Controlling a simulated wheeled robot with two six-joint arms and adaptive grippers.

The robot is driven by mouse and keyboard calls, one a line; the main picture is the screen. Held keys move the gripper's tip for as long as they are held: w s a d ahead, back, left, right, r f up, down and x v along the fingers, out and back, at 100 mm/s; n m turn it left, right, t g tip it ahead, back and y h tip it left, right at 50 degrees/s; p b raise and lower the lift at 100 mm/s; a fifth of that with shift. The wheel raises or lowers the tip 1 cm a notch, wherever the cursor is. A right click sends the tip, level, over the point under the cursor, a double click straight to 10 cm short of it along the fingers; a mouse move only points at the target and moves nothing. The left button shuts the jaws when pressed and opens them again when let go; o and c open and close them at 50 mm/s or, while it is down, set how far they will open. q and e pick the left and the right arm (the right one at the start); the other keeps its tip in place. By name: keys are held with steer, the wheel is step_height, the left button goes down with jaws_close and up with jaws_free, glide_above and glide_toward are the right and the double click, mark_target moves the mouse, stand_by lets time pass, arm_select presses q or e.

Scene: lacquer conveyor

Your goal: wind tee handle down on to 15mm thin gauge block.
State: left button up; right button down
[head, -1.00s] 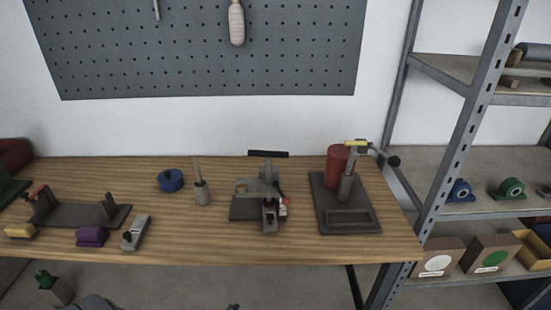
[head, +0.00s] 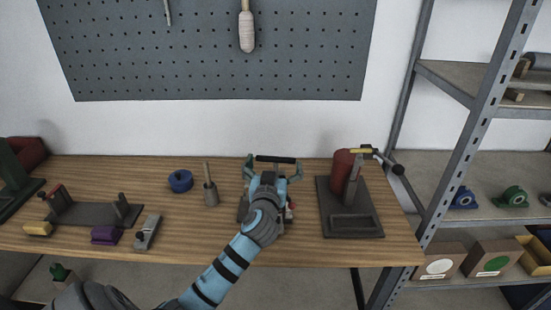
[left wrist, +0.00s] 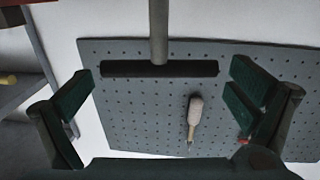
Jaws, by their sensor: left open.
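The tee handle (head: 275,159) is a dark crossbar on top of the small grey press (head: 243,212) in the middle of the bench. In the left wrist view the crossbar (left wrist: 120,69) lies level, with its pale stem (left wrist: 158,28) running to the top edge. My left gripper (head: 272,167) is at the press, with its green fingers beside the two ends of the bar. In the left wrist view the gripper (left wrist: 164,76) is open, with gaps between fingers and bar. The gauge block cannot be made out; my arm hides most of the press. My right gripper is not in view.
A stand with a red cylinder (head: 342,172) and lever is right of the press. A blue round piece (head: 180,181) and a grey holder with a rod (head: 211,194) are left of it. A purple block (head: 104,235) lies near the front edge. A pegboard (head: 200,65) hangs behind.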

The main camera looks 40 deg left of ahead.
arm_select(q)
steer(key=x, duration=0.2)
steer(key=shift+w+a, duration=0.1)
steer(key=shift+w, duration=0.15)
steer(key=shift+c, duration=0.6)
steer(key=c, duration=0.8)
steer(key=shift+o, duration=0.2)
steer(key=shift+m+t+h, duration=0.5)
steer(key=shift+m+h, duration=0.2)
steer(key=shift+h, duration=0.2)
steer(key=o, duration=0.9)
